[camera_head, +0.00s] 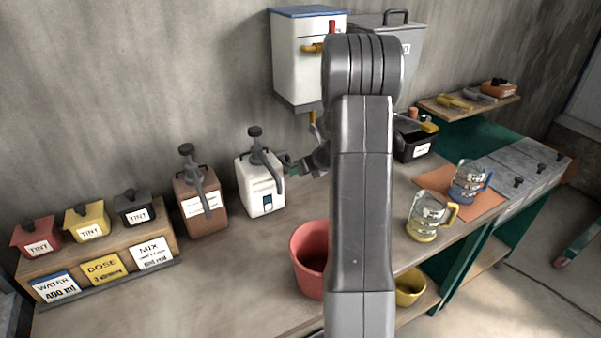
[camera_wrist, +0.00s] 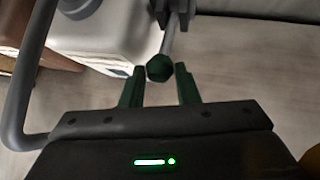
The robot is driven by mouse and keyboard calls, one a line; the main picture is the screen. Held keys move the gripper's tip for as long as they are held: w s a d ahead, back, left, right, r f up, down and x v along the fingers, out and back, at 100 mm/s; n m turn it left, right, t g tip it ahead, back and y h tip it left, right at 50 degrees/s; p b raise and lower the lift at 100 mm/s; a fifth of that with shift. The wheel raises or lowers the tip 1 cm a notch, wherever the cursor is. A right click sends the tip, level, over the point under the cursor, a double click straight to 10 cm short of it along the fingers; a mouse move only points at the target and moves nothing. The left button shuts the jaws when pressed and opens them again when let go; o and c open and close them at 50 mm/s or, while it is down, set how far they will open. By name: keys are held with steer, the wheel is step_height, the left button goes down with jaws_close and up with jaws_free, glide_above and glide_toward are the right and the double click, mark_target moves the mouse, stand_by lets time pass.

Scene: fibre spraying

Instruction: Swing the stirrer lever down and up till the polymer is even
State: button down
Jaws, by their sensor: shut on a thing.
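The white polymer container (camera_head: 262,184) stands on the bench against the wall, with a dark cap, a grey spout and a small dark window low on its front. The contents are too small to judge. My gripper (camera_head: 294,169) is at the container's right side, partly hidden by my arm. In the wrist view, the stirrer lever's rod (camera_wrist: 172,42) ends in a dark green knob (camera_wrist: 159,68). My gripper (camera_wrist: 160,70) has its green fingers on either side of the knob, shut on it. The white container (camera_wrist: 118,32) shows behind, at upper left.
A brown container (camera_head: 201,207) stands left of the white one. A red bucket (camera_head: 306,250) is in front, partly behind my arm. A white tank (camera_head: 298,58) hangs above on the wall. Two jugs (camera_head: 430,213) stand at right.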

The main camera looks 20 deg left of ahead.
steer(key=shift+w+a+r+g+h, duration=0.15)
steer(key=shift+a+r+g+h, duration=0.1)
steer(key=shift+r+g+h, duration=0.3)
steer(key=shift+r, duration=0.15)
steer(key=c, duration=1.1)
jaws_free()
